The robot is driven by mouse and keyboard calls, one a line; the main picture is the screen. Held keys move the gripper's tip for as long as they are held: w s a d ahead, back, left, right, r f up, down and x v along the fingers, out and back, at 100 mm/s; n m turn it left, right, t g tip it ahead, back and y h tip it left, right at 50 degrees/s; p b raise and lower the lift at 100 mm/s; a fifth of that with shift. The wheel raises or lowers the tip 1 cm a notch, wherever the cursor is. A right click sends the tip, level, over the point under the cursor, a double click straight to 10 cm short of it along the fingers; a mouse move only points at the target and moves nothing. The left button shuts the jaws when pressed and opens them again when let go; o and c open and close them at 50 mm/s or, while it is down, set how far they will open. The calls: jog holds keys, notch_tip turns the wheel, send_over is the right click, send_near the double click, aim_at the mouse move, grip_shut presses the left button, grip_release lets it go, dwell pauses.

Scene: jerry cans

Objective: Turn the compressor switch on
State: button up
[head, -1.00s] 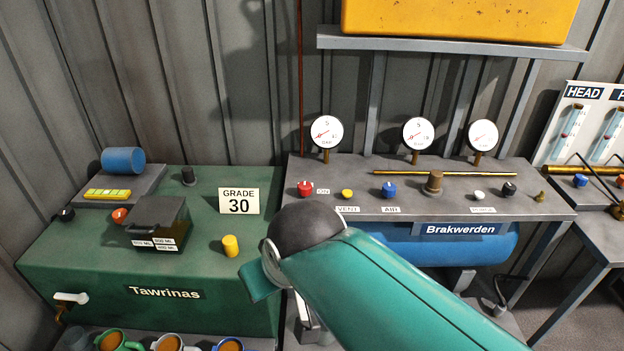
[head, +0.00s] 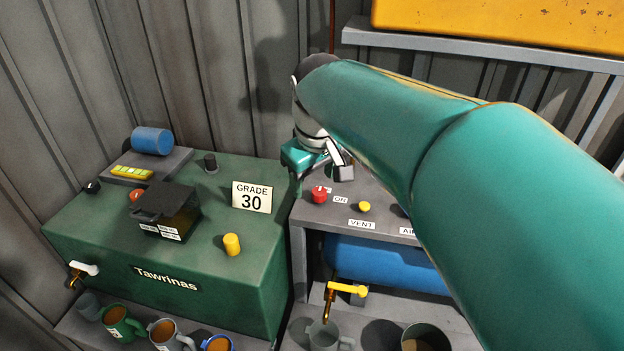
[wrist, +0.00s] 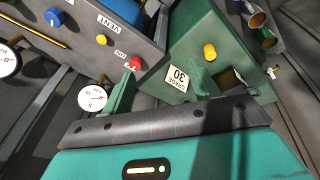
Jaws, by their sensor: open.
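The compressor is the grey bench with a blue tank (head: 385,262) below it. A red knob (head: 320,195) with a white ON label (head: 340,200) sits at the left end of its top and is the likely switch. The knob also shows in the wrist view (wrist: 135,63), with the label beside it. My gripper (head: 325,160) hovers just behind and above the red knob, not touching it as far as I can tell. In the wrist view my gripper (wrist: 163,88) has its two green fingers spread apart with nothing between them.
A yellow knob (head: 364,207) stands right of the red one, by the VENT label. My arm hides the bench's right part. The green Tawrinas machine (head: 100,240) with a GRADE 30 sign (head: 252,197) stands left. Mugs (head: 323,337) and a yellow-handled tap (head: 345,289) are below.

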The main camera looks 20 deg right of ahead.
jog(key=w+d+f+n+g, duration=0.2)
jog(key=w+d, duration=0.2)
jog(key=w, duration=0.7)
jog(key=n+g, duration=0.1)
jog(key=n, duration=0.2)
send_near(320, 191)
jog(key=shift+y, duration=0.3)
jog(key=f, duration=0.9)
jog(key=shift+d, duration=0.25)
jog(key=shift+c, duration=0.2)
jog(key=c, duration=0.9)
